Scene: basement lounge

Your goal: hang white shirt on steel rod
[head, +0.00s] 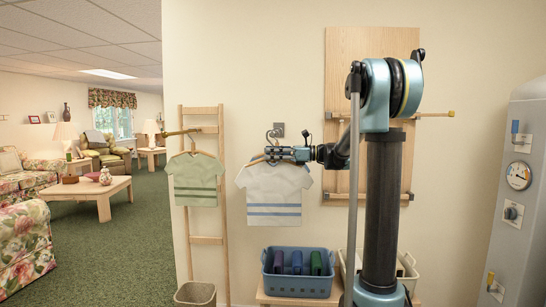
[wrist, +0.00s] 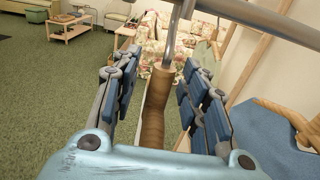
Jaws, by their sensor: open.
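The white shirt (head: 273,195) with blue stripes hangs upright and spread on a wooden hanger below a grey wall plate (head: 279,129). The hanger's metal hook (head: 270,135) is up by this plate; whether it bears on the rod is too small to tell. In the wrist view a steel rod (wrist: 275,17) crosses the top right. My gripper (head: 277,153) is at the hanger's top, in front of the wall. In the wrist view its fingers (wrist: 158,90) stand apart on either side of the brown wooden hanger (wrist: 158,95), with gaps visible. The hook's upper end is out of frame.
A green shirt (head: 195,180) hangs on a wooden ladder rack (head: 222,240) to the left. A blue basket (head: 298,285) with folded items stands below on a bench. A wooden board (head: 340,80) with rods is to the right. A wastebasket (head: 195,293) stands at the rack's foot.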

